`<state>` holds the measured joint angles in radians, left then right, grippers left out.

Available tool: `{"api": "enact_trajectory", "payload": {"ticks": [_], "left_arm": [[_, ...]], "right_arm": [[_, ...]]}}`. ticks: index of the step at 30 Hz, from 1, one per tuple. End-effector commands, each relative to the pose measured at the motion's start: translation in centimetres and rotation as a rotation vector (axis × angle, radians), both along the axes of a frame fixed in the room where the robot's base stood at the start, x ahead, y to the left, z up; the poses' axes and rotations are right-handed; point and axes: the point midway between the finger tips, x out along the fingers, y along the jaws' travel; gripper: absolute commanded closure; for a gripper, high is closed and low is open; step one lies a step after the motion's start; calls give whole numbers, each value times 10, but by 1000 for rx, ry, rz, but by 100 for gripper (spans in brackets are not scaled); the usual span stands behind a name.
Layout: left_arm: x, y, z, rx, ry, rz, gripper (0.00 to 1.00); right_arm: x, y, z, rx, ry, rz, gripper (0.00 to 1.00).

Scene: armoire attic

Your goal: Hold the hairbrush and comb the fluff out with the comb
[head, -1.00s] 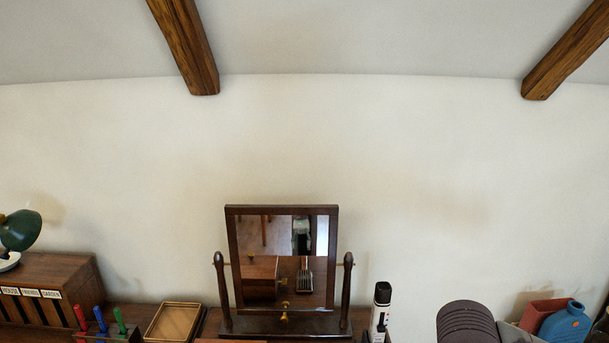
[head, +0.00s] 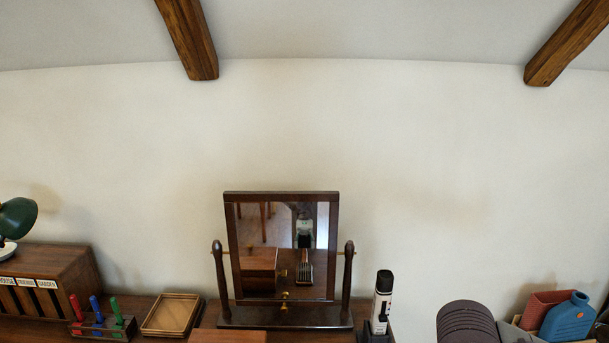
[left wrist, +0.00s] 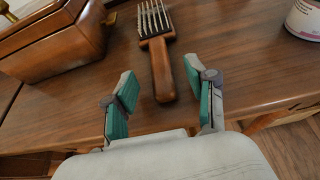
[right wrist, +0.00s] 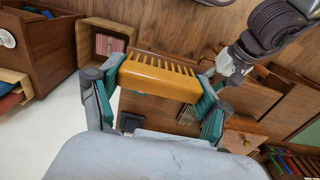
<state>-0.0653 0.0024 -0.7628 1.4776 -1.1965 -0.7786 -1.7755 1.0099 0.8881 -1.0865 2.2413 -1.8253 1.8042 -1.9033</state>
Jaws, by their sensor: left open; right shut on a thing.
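The hairbrush lies on the wooden surface in the left wrist view, its brown handle (left wrist: 163,72) pointing toward my left gripper and its pale bristles facing up at the far end. My left gripper (left wrist: 160,95) is open, with its fingers on either side of the handle's end and apart from it. My right gripper (right wrist: 158,88) is shut on the orange-yellow comb (right wrist: 158,80), holding it crosswise with its teeth pointing away from the palm. Any fluff on the bristles is too small to tell. Neither gripper shows directly in the head view.
A wooden box (left wrist: 62,45) stands left of the hairbrush and a white tin (left wrist: 304,20) stands to the right. In the head view, a mirror (head: 281,245) stands at the back, between a shallow tray (head: 172,314) and a black-and-white bottle (head: 382,300).

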Motion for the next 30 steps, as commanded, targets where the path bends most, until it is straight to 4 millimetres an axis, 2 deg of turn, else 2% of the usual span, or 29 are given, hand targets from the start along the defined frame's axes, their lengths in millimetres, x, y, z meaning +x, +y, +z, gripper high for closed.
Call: {"api": "enact_trajectory", "payload": {"ticks": [1,7,20,30], "left_arm": [[7,0,-5,-1,-3,0,44],[23,0,-11,-1,-1,0,44],[28,0,-11,-1,0,0,45],[28,0,-11,-1,0,0,100]], "right_arm": [[0,0,-8,0,0,0,51],[0,0,-17,0,0,0,51],[0,0,-18,0,0,0,51],[0,0,-18,0,0,0,51]]}}
